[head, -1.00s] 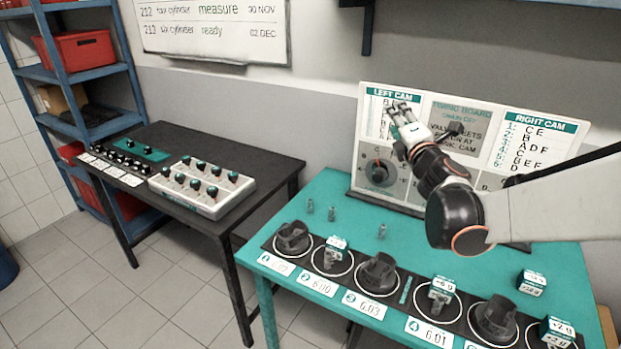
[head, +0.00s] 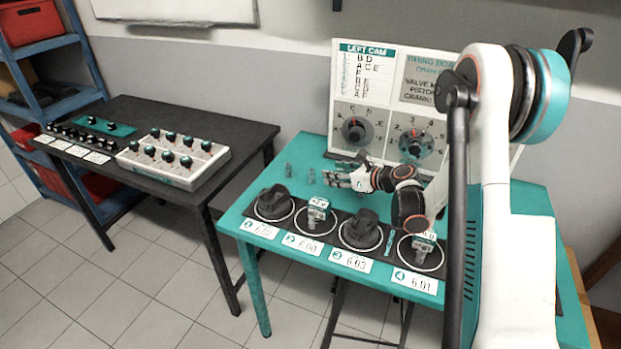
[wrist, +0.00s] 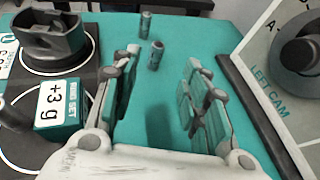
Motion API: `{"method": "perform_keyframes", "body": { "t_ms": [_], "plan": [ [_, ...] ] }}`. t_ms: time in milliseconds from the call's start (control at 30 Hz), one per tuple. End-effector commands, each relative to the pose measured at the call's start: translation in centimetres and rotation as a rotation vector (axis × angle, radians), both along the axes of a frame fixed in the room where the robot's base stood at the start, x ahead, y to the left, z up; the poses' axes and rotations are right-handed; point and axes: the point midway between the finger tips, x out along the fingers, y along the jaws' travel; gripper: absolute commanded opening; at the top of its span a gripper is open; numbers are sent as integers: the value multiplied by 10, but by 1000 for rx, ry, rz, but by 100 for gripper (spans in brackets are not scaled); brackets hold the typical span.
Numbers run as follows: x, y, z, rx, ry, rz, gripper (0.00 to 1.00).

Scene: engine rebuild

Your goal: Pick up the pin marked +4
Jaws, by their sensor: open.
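Two small grey pins stand upright on the teal table; in the head view one (head: 288,169) is at the left and the other (head: 311,176) is closer to my gripper. Both show in the wrist view, the farther pin (wrist: 145,22) and the nearer pin (wrist: 156,55). No marking is readable on either, so I cannot tell which is +4. My gripper (head: 338,170) is open, low over the table, to the right of the pins. In the wrist view its fingers (wrist: 160,78) point toward the nearer pin, with only table and shadow between them.
Several dark pistons or parts stand in circles on the black strip (head: 327,223) along the front. A box marked +3 g (wrist: 60,105) is left of my fingers. The timing board (head: 342,90) stands behind. A black table (head: 120,115) with a control panel is at the left.

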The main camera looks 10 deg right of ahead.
Motion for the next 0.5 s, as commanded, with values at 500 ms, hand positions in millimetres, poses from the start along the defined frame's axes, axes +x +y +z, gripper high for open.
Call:
{"method": "perform_keyframes", "body": {
  "t_ms": [500],
  "plan": [
    [51,34,-25,2,-1,-2,41]
  ]
}}
